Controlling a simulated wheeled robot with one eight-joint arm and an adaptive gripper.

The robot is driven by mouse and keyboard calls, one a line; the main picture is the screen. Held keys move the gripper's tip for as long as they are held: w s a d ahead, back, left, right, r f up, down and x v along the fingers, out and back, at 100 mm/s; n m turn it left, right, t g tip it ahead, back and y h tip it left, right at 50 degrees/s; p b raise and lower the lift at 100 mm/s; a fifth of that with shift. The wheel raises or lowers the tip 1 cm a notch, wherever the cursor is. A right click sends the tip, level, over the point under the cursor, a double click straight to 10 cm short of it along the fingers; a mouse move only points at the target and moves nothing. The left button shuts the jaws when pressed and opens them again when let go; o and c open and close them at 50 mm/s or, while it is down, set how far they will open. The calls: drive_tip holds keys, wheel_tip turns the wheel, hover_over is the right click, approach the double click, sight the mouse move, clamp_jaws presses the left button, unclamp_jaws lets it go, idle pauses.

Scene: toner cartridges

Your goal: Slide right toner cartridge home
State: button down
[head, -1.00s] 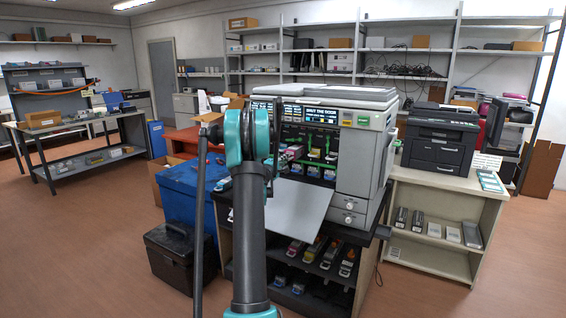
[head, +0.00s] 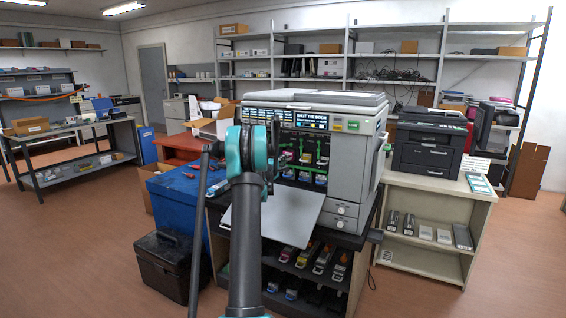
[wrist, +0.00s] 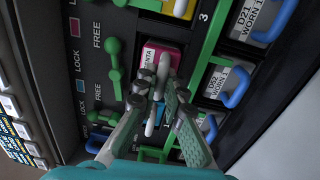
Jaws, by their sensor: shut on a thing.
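The magenta toner cartridge (wrist: 163,56) sits in a slot of the printer, with its pink end and part of a label showing in the wrist view. My gripper (wrist: 162,88) is shut on the near end of this cartridge; the fingers hide most of the grip. How deep the cartridge sits is hard to tell.
Green levers (wrist: 115,62) beside the slots have LOCK and FREE markings. Grey units marked WORN (wrist: 218,84), with blue handles, are at the right of the wrist view. A yellow cartridge (wrist: 180,8) is above the magenta one. A blue cabinet (head: 180,205) stands left of the printer.

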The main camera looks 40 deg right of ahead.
drive_tip(key=c, duration=1.5)
unclamp_jaws()
drive_tip(key=shift+c, duration=0.2)
drive_tip(key=o, duration=0.4)
drive_tip(key=shift+s+a, duration=0.1)
drive_tip(key=shift+v, duration=3.35)
